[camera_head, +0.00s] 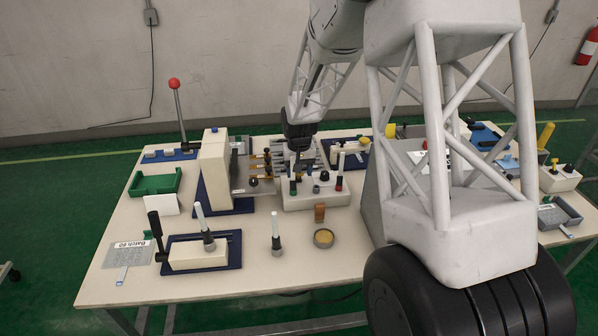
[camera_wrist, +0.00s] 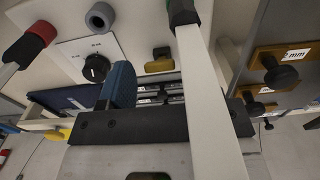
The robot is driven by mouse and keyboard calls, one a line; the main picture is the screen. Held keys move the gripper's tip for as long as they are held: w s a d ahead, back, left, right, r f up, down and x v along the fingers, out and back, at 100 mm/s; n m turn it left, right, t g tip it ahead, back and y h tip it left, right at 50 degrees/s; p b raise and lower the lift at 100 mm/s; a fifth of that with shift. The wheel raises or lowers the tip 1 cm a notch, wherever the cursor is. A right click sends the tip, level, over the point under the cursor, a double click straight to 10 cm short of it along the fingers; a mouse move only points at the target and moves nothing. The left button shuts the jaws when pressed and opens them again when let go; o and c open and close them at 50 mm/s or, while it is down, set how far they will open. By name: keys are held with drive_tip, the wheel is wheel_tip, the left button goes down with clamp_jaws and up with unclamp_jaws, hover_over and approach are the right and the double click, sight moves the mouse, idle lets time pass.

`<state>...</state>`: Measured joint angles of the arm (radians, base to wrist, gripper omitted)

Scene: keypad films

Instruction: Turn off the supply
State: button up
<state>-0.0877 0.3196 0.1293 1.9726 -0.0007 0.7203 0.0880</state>
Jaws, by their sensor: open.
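A cream box (camera_head: 312,201) stands near the table's middle and probably is the supply. It carries a black rotary knob (camera_head: 324,175), which shows in the wrist view (camera_wrist: 96,68) on a white plate with small marks too small to read. A white rod with a green and black base (camera_head: 292,186) and one with a red and black base (camera_head: 339,184) stand on the box. My gripper (camera_head: 298,148) is open and empty above the box's back left part. In the wrist view the green-based rod (camera_wrist: 205,90) crosses in front of my gripper and hides part of it.
A cream upright housing (camera_head: 214,172) stands left of the box. Slides with dark knobs (camera_head: 266,170) lie between them. The front table edge is clear.

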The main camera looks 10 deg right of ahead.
drive_tip(key=shift+f, duration=0.25)
drive_tip(key=shift+c, duration=0.3)
drive_tip(key=c, duration=0.9)
drive_tip(key=shift+o, duration=0.2)
